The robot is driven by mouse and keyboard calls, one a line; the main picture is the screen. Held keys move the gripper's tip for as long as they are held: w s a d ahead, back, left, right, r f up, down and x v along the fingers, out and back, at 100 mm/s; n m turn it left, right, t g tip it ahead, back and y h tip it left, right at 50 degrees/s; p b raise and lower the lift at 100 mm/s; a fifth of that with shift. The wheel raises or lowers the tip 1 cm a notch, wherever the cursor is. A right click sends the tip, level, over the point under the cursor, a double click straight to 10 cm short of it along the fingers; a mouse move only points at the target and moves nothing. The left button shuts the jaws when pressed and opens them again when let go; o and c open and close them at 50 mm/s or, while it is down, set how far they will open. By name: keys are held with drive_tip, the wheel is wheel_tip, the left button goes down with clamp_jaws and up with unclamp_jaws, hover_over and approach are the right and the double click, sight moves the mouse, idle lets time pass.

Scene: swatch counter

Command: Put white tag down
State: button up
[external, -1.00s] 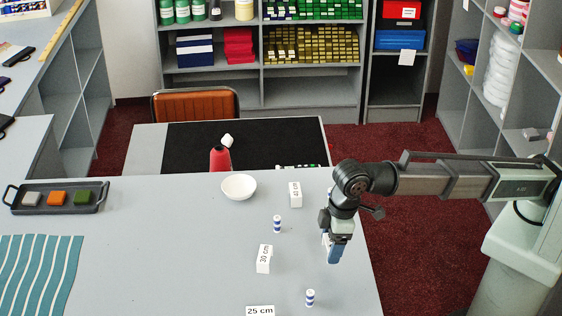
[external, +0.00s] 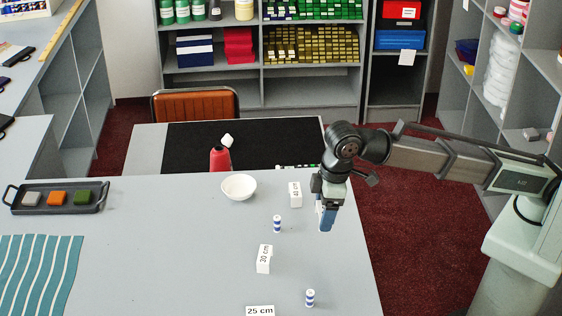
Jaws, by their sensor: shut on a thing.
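My gripper (external: 325,222) has blue fingers pointing down and hangs near the right edge of the grey counter (external: 190,260). It is shut on the white tag (external: 318,208), of which only a thin pale sliver shows beside the fingers. The rest of the tag is hidden by the fingers. I cannot tell the exact height of the fingers above the counter.
White length blocks stand near: one by the back edge (external: 295,194), "30 cm" (external: 264,259) and "25 cm" (external: 260,311). Two blue-striped cylinders (external: 277,224) (external: 310,298), a white bowl (external: 239,187) and a red bottle (external: 220,158) are around. The counter's middle left is clear.

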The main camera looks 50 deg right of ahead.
drive_tip(key=w+d+m, duration=0.1)
drive_tip(key=w+d, duration=0.3)
drive_tip(key=w, duration=0.4)
drive_tip(key=w+d+m, duration=0.2)
drive_tip(key=w+d, duration=0.2)
drive_tip(key=w, duration=0.5)
drive_tip(key=m+h, duration=0.1)
drive_tip(key=m, duration=0.5)
hover_over(291, 151)
wheel_tip(291, 151, down, 21)
drive_tip(key=shift+t, duration=0.3)
drive_tip(key=shift+s+d+f, duration=0.1)
drive_tip(key=shift+s+f, duration=0.05)
drive_tip(key=shift+f, duration=2.55)
drive_tip(key=shift+s+f, duration=0.1)
drive_tip(key=shift+f, duration=2.6)
drive_tip(key=shift+f, duration=0.15)
drive_tip(key=o, duration=1)
